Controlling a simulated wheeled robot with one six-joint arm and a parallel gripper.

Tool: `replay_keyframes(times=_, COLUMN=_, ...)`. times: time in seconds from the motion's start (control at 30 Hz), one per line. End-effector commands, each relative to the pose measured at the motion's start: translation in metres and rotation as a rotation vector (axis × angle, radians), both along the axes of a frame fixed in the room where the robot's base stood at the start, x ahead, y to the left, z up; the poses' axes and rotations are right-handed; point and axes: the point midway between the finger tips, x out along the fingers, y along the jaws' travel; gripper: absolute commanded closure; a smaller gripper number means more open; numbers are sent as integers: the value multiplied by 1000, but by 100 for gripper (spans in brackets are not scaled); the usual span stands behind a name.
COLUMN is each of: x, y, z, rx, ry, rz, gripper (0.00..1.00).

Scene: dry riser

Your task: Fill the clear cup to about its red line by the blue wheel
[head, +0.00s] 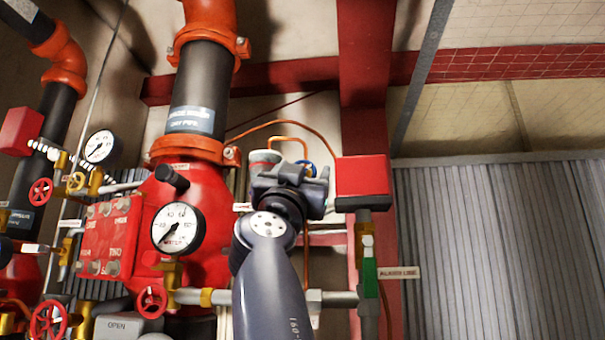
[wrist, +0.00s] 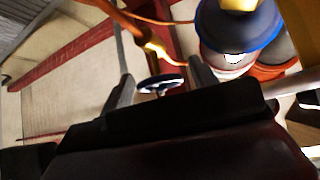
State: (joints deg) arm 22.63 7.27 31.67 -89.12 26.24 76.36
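The blue wheel (head: 306,168) shows just behind my gripper (head: 290,182) in the head view. My gripper is open; I cannot tell whether a finger touches the wheel. In the head view a pale cylinder (head: 264,157) left of my gripper may be the same cup. Its water level cannot be made out.
A large red valve body with a pressure gauge (head: 178,229) stands left of my arm. Thin copper tubing (head: 287,138) arches above the gripper. Corrugated wall (head: 500,250) fills the right.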

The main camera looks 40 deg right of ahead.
Motion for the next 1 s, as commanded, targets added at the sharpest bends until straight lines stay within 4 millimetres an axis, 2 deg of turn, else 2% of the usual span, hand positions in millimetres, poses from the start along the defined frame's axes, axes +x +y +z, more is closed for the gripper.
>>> replay_keyframes(times=0.3, x=0, y=0, z=-1, rx=-1, ry=-1, rz=0, gripper=34)
replay_keyframes(times=0.47, x=-3, y=6, z=-9, rx=-1, ry=-1, rz=2, gripper=34)
replay_keyframes(times=0.77, x=-18, y=32, z=-41, rx=0, ry=-2, rz=4, gripper=34)
replay_keyframes(times=1.0, x=-36, y=65, z=-36, rx=-1, ry=-3, rz=7, gripper=34)
